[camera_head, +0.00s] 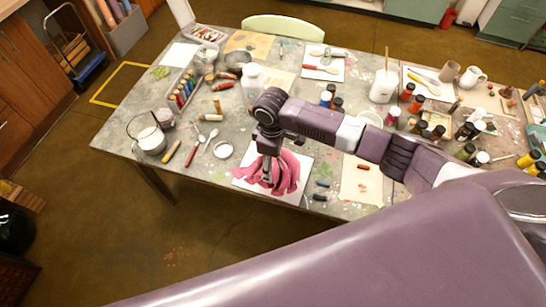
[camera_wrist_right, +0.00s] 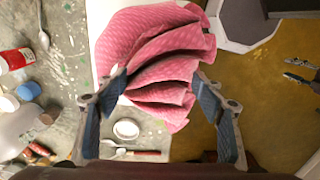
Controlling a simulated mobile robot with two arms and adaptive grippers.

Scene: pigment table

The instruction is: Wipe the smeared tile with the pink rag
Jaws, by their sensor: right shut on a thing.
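The pink rag (camera_head: 287,174) is bunched in folds over a white tile (camera_head: 243,181) near the table's front edge. My right gripper (camera_head: 268,172) points down into the rag and is shut on it. In the right wrist view the rag (camera_wrist_right: 160,55) is gathered between the two fingers of the gripper (camera_wrist_right: 165,95), and the white tile (camera_wrist_right: 103,25) shows at its left. The rag hides most of the tile, so I cannot see a smear.
A small white dish (camera_head: 223,150) and a red-handled tool (camera_head: 190,153) lie left of the tile. A paper sheet (camera_head: 350,185) lies to the right. Many bottles crowd the table's right side.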

